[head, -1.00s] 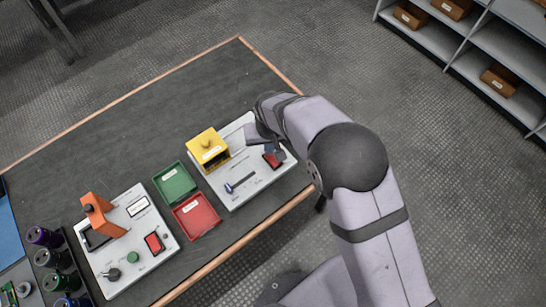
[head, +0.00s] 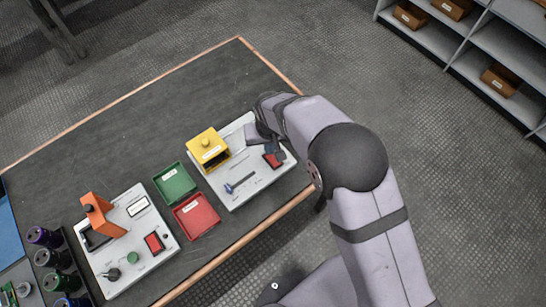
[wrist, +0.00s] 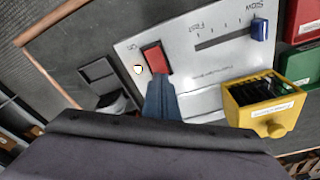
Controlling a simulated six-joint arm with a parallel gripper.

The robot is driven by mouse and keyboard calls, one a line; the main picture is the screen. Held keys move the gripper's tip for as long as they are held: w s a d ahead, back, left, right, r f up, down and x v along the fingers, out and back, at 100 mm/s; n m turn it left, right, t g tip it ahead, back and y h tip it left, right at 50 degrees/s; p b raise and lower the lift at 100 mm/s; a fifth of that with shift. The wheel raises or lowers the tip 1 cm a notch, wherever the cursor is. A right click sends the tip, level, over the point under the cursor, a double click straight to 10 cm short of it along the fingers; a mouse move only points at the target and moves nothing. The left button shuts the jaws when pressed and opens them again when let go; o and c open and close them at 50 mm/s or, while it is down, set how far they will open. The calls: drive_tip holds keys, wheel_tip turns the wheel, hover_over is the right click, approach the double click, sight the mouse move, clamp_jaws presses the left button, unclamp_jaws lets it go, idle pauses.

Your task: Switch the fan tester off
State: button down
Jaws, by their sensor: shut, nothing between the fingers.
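A pale panel (head: 255,188) lies on the dark bench, with a slider marked Slow and Fast in the wrist view; its title is too small to read. Its red rocker switch (head: 271,160) also shows in the wrist view (wrist: 155,57), near an On mark. A small round pale lamp (wrist: 138,69) sits beside the switch. My gripper (wrist: 159,76) is shut and empty, its tips at the near edge of the red switch; I cannot tell whether they touch it. In the head view my gripper (head: 273,149) is just above the switch, partly hidden by my arm.
The panel carries a blue slider knob (head: 232,188) and a yellow box (head: 208,147). Green (head: 174,183) and red (head: 196,216) trays stand to its left. A second panel (head: 126,268) with an orange part (head: 100,215) lies further left. The back of the bench is clear.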

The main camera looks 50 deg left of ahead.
drive_tip(key=shift+f+b, duration=0.6)
drive_tip(key=shift+f, duration=0.3)
idle(0.4)
drive_tip(key=shift+r, duration=0.15)
drive_tip(key=shift+r+p, duration=2.35)
drive_tip(key=shift+r, duration=1.1)
